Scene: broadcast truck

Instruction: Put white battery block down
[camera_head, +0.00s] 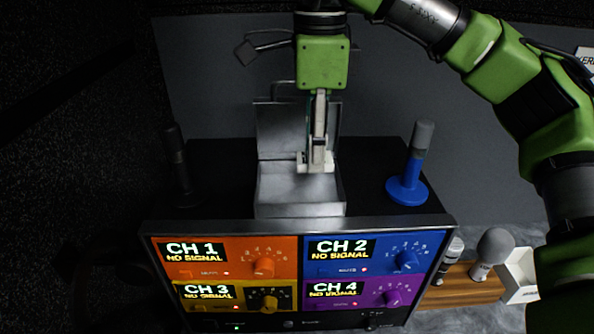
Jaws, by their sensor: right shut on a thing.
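My right gripper (318,160) points down over an open metal box (300,205) with its lid raised behind it. It is shut on a small white battery block (303,161), which shows at the fingertips just above or inside the box. The fingers hide part of the block. I cannot tell whether the block touches the box floor. My left gripper does not show.
The box stands on a black unit with coloured channel panels (270,245) in front. A blue microphone on a stand (408,190) is at the right and a black one (177,160) at the left. More microphones (490,250) stand on a wooden block at lower right, beside a white container (521,272).

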